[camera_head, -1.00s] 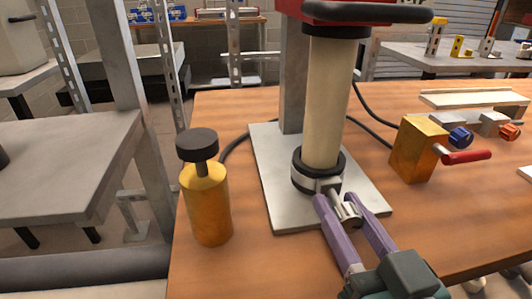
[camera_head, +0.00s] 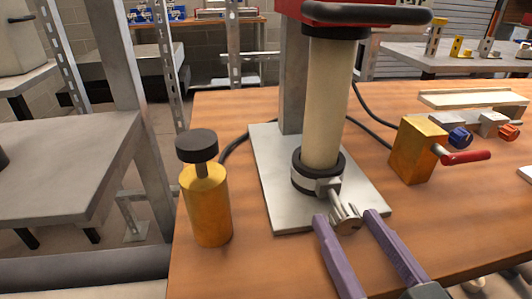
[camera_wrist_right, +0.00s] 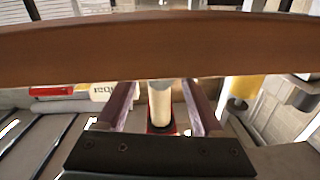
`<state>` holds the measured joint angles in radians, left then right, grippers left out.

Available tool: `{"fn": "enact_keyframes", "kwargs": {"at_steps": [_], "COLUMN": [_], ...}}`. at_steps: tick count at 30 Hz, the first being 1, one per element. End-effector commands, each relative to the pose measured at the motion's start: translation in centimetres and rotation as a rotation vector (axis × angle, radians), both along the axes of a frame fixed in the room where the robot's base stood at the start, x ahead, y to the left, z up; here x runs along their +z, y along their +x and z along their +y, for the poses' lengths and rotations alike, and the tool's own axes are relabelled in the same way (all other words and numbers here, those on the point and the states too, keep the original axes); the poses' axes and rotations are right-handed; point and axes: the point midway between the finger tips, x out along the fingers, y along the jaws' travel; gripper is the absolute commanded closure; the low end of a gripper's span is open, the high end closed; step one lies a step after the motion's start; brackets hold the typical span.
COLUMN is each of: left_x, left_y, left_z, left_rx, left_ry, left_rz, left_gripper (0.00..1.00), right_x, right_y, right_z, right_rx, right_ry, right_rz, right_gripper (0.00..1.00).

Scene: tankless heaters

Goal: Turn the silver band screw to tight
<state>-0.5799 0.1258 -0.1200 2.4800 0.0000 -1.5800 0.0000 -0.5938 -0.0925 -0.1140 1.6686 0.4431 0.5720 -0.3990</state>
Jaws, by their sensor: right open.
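The silver band (camera_head: 317,184) wraps the black collar at the foot of the cream column (camera_head: 329,110). The silver band screw (camera_head: 344,212) sticks out from the band toward the front right, with a slotted round end. My right gripper (camera_head: 346,216) has two purple fingers, open and apart, one on each side of the screw's outer end, with gaps to it. The right wrist view shows its fingers (camera_wrist_right: 160,88) spread, with a pale cylinder (camera_wrist_right: 160,105) between them. The screw cannot be made out there. My left gripper is not in view.
The column stands on a pale plate (camera_head: 278,205) on the wooden table (camera_head: 280,262). A gold canister (camera_head: 207,205) with a black knob stands left. A gold block (camera_head: 416,150) with a red-handled lever (camera_head: 466,157) stands right. Black hoses run behind.

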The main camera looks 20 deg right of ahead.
Motion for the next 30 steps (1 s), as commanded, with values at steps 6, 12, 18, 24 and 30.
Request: {"fn": "enact_keyframes", "kwargs": {"at_steps": [6, 12, 18, 24, 30], "left_x": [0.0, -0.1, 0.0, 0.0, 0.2], "left_y": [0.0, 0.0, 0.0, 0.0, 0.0], "left_z": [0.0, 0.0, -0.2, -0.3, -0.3], "left_rx": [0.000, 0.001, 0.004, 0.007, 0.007], "left_ry": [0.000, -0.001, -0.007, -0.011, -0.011], "left_rz": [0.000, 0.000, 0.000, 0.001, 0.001], "left_gripper": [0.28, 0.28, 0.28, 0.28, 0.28], "right_x": [-0.1, -0.1, 0.0, 0.0, 0.2], "right_y": [-4.5, -6.6, -6.8, -6.8, -6.6], "right_z": [0.9, 1.3, 1.4, 1.3, 1.5], "right_rx": [0.001, 0.001, 0.001, 0.001, 0.010], "right_ry": [0.000, -0.001, -0.001, -0.001, 0.001], "right_rz": [0.004, 0.001, -0.001, -0.001, 0.005], "right_gripper": [0.32, 0.32, 0.32, 0.32, 0.32]}}
